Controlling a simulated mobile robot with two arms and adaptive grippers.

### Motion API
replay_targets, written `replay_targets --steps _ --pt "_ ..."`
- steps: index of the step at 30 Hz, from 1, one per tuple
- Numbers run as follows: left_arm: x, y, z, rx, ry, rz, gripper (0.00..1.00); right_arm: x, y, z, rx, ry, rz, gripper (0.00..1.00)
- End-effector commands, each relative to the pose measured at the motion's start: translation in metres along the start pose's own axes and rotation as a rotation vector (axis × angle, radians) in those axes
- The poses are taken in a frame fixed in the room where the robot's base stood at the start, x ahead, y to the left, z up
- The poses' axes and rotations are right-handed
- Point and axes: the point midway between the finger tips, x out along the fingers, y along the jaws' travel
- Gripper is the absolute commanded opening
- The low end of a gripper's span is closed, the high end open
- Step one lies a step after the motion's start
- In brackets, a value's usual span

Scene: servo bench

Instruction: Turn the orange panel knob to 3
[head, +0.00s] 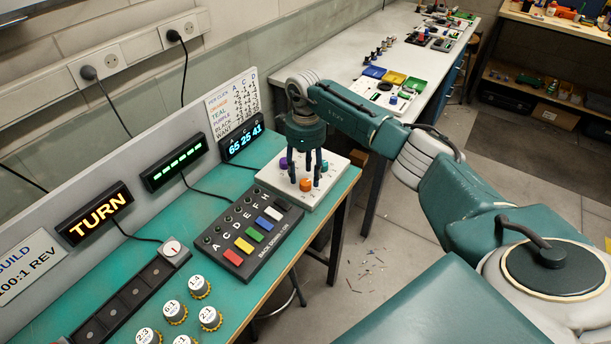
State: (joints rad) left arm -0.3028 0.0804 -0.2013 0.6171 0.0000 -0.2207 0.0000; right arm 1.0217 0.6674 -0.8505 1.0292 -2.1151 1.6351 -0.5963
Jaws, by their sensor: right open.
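The orange knob (305,185) sits on the front part of a white knob panel (272,181) at the right end of the teal bench. My right gripper (305,178) points down over the panel with its fingers apart, at or just above the orange knob. I cannot tell whether the fingers touch it. A purple knob (284,163) and a teal knob (324,166) sit on the same panel, partly behind the fingers. The marks around the orange knob are too small to read. My left gripper is not in view.
A black key box (231,257) with coloured keys stands left of the panel. Lit displays reading "TURN" (95,213) and "65 25 41" (241,141) stand behind. Several labelled gears (174,311) lie at the front left. A white bench (330,65) with trays is farther back.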

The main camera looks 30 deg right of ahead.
Motion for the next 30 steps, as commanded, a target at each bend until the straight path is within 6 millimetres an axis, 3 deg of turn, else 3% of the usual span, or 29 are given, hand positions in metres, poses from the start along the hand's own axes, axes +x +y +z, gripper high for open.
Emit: replay_targets --steps 6,17,24,30 --pt "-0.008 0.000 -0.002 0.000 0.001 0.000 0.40 0.025 0.001 0.000 0.000 0.000 0.001 0.46" --pt "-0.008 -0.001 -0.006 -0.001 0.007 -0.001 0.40 0.030 0.000 0.001 -0.001 -0.002 0.000 0.46" --pt "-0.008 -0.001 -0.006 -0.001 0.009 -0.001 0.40 0.030 0.000 0.001 -0.001 -0.002 0.000 0.01" --pt "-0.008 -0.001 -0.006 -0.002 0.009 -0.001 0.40 0.030 0.000 0.001 0.008 -0.002 -0.001 0.01"
